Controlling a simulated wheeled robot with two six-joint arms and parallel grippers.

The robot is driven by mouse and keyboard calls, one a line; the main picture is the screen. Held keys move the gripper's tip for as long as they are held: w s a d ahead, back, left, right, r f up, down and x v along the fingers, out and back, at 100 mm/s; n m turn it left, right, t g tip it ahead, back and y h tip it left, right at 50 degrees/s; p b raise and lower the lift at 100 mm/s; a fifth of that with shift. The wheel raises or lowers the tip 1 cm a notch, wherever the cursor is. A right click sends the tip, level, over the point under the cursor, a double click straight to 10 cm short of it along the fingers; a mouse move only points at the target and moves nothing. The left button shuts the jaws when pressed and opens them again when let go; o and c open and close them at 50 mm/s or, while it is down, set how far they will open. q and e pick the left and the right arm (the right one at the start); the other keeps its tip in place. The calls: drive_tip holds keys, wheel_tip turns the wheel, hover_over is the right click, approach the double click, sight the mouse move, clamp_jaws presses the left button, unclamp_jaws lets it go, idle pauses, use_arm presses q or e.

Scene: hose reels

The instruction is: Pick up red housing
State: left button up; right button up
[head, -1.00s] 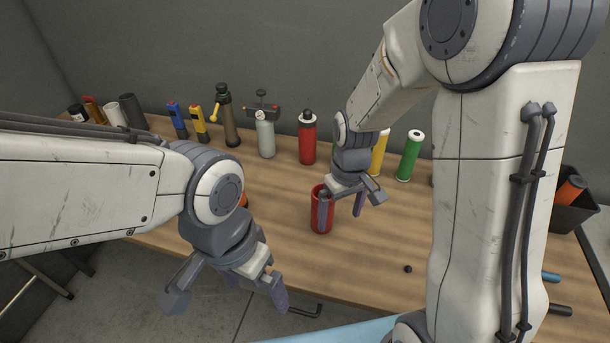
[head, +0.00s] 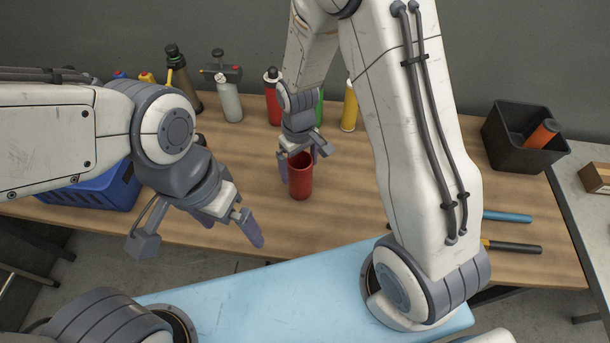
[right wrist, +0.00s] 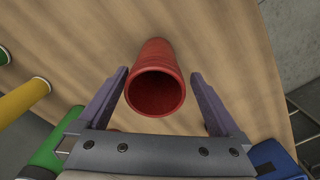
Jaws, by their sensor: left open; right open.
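The red housing (head: 301,177) is a hollow, open-topped red cylinder standing upright on the wooden table. In the right wrist view the red housing (right wrist: 155,85) lies between the two spread fingers, with a gap on each side. My right gripper (head: 302,162) is open at the housing, one finger to its left and the other near its top right. Its fingers also show in the right wrist view (right wrist: 158,92). My left gripper (head: 205,240) is open and empty, in front of the table's near edge and left of the housing.
A red bottle (head: 273,98), a grey canister (head: 229,100) and a yellow cylinder (head: 349,107) stand along the back. A black bin (head: 497,143) holding an orange cylinder is at the right. A blue crate (head: 90,190) is at the left.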

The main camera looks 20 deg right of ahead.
wheel_tip(320, 180, down, 5)
drive_tip(key=shift+w+d+r+p, duration=0.1)
drive_tip(key=shift+w+p, duration=0.05)
drive_tip(key=shift+p, duration=0.85)
drive_tip(key=shift+f, duration=0.4)
drive_tip(key=c, duration=1.5)
